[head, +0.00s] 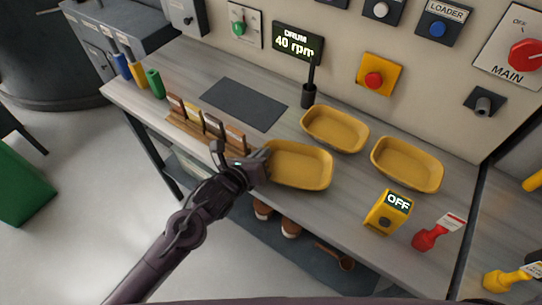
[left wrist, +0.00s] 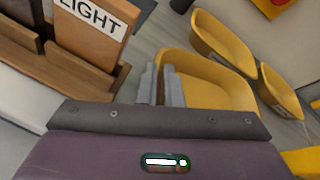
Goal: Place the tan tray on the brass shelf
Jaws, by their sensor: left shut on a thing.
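Three yellow-tan trays rest on the grey workbench. The nearest tray (head: 300,166) has its left end at my left gripper (head: 264,157). My left gripper is shut on this tray's rim; the tray also shows in the left wrist view (left wrist: 215,92), beside the grey fingers (left wrist: 162,86). Another tray (head: 335,129) lies behind it, and a third tray (head: 407,164) lies to its right. The three look alike in colour. I cannot pick out a brass shelf in these views. My right gripper is not in view.
A wooden rack (head: 197,125) of labelled blocks stands just left of my gripper. A dark mat (head: 243,103) lies bare behind the rack.

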